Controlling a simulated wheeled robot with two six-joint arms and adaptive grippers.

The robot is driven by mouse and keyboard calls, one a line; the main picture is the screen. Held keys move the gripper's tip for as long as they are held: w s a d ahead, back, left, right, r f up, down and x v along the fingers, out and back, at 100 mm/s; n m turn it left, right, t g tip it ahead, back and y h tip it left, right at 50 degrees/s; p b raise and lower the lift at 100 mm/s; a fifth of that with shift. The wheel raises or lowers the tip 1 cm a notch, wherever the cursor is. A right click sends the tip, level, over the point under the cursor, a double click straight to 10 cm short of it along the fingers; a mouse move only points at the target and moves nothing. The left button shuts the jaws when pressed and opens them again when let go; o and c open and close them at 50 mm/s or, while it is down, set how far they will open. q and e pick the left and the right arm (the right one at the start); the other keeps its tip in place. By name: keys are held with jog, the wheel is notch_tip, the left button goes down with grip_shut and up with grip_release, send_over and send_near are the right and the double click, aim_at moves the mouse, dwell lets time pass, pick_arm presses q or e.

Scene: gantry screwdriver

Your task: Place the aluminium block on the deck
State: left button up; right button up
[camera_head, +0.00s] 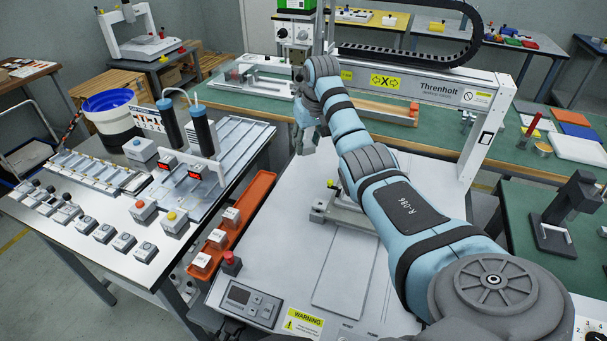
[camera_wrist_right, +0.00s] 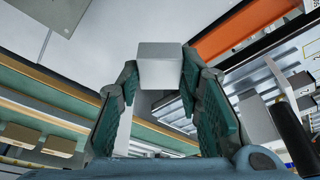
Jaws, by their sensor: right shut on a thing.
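My right gripper (camera_head: 303,128) is above the far left part of the pale deck (camera_head: 275,225) of the gantry machine. In the right wrist view my right gripper (camera_wrist_right: 160,75) is shut on the aluminium block (camera_wrist_right: 160,65), a plain light-grey block between the two fingertips. In the head view the gripper and wrist are small, and the block is hard to make out there. The block looks held clear of the deck. My right arm hides part of the deck's middle and right. My left gripper is not in view.
A metal fixture (camera_head: 325,207) stands on the deck, partly behind my arm. An orange tray (camera_head: 253,197) with white blocks runs along the deck's left side. A control panel (camera_head: 250,303) is at the front. The gantry beam (camera_head: 440,88) crosses behind. The deck's left part is clear.

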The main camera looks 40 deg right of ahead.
notch_tip(320, 180, down, 16)
jog(key=b, duration=0.4)
jog(key=shift+s+f, duration=0.1)
jog(key=shift+s, duration=0.05)
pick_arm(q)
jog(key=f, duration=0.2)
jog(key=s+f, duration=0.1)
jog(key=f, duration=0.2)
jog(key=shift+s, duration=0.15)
pick_arm(e)
jog(key=o, duration=1.2)
pick_arm(q)
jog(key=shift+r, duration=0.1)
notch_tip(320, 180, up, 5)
jog(key=p, duration=0.4)
jog(key=shift+p, duration=0.4)
pick_arm(e)
jog(key=v, duration=1.2)
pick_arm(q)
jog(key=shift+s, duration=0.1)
